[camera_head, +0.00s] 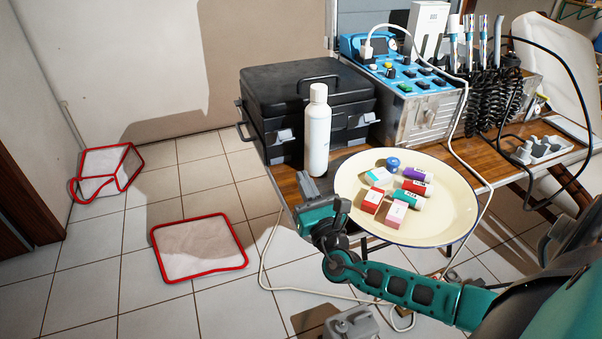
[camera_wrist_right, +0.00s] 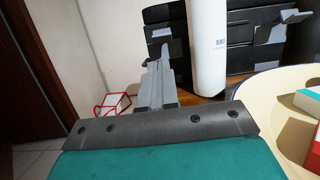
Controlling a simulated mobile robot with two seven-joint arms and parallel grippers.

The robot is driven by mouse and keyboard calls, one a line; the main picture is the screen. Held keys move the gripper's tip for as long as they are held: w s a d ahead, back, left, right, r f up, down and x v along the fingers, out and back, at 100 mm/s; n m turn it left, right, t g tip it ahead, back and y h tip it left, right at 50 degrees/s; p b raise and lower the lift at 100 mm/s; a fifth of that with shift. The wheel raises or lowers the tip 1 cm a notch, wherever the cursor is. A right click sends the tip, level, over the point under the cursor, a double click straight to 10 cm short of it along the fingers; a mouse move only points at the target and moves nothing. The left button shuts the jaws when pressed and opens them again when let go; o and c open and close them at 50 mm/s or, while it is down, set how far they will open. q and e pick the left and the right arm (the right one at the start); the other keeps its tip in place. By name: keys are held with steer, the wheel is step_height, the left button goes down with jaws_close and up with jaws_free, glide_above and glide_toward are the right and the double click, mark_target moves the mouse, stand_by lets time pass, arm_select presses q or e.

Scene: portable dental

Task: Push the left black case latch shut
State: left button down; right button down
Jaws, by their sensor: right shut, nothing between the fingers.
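The black case (camera_head: 305,95) stands closed at the left end of the wooden table. Its left latch (camera_head: 284,135) is a small grey flap on the front that appears to stand out from the case; it also shows in the right wrist view (camera_wrist_right: 161,33). The right latch (camera_head: 369,118) also juts out in the right wrist view (camera_wrist_right: 285,17). My right gripper (camera_head: 306,180) is shut and empty, in front of and below the left latch, apart from it. Its fingers show in the right wrist view (camera_wrist_right: 157,85), pointing toward the case. My left gripper is out of view.
A white bottle (camera_head: 317,130) stands in front of the case, just right of the left latch and close to my fingers. A cream tray (camera_head: 455,215) with small boxes and rolls lies to the right. A blue-topped control unit (camera_head: 405,75) stands behind.

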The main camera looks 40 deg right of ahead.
glide_toward(284, 135)
steer(key=w, duration=0.4)
steer(key=shift+d+r, duration=0.35)
steer(key=shift+d, duration=0.05)
